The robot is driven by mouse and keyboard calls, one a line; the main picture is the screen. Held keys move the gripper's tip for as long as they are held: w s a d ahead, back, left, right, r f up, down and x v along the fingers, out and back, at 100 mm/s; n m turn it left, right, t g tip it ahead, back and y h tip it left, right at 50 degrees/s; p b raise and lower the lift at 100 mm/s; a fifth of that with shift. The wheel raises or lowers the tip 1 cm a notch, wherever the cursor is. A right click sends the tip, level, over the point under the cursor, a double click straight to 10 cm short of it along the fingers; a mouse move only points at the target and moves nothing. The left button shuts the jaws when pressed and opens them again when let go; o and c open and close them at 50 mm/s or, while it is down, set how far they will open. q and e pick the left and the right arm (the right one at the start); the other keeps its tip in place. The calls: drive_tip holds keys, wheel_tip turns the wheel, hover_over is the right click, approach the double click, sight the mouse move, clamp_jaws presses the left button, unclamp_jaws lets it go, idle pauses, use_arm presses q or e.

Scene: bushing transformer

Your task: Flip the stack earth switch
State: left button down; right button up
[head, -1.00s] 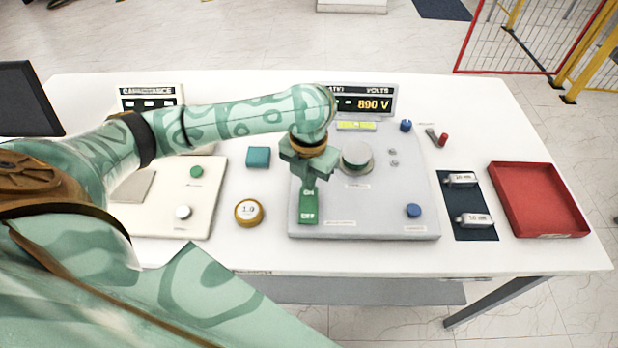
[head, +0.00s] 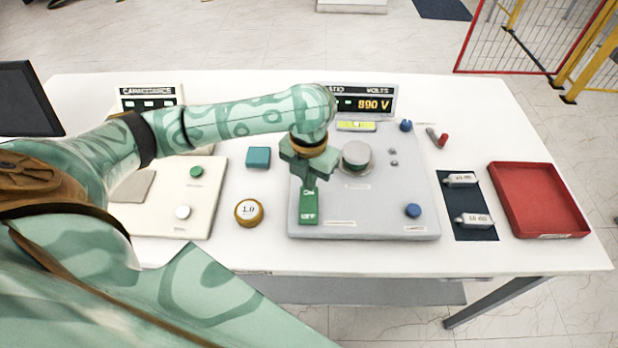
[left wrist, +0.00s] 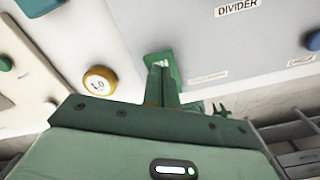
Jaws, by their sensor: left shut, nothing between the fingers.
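The green switch (head: 309,207), lettered ON above and OFF below, sits at the left front of a grey panel (head: 370,225). I take it for the stack earth switch. My left gripper (head: 308,181) points down at its upper part, with shut, empty fingers. In the left wrist view the fingers (left wrist: 162,75) reach over the green switch (left wrist: 175,75) and hide much of it. I cannot tell whether they touch it. The switch's lever is not clearly visible. My right gripper is not in view.
A round grey knob-like part (head: 356,158) stands right of my gripper. A brass 1.0 weight-like disc (head: 249,212) and teal block (head: 258,157) lie left. A red tray (head: 540,232) is at right. The front table strip is clear.

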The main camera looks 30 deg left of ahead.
use_arm(q)
drive_tip(key=shift+f+b, duration=0.5)
drive_tip(key=shift+f, duration=0.7)
idle(0.9)
drive_tip(key=shift+r, duration=0.1)
wheel_tip(320, 180, up, 7)
drive_tip(key=p, duration=0.9)
idle(0.4)
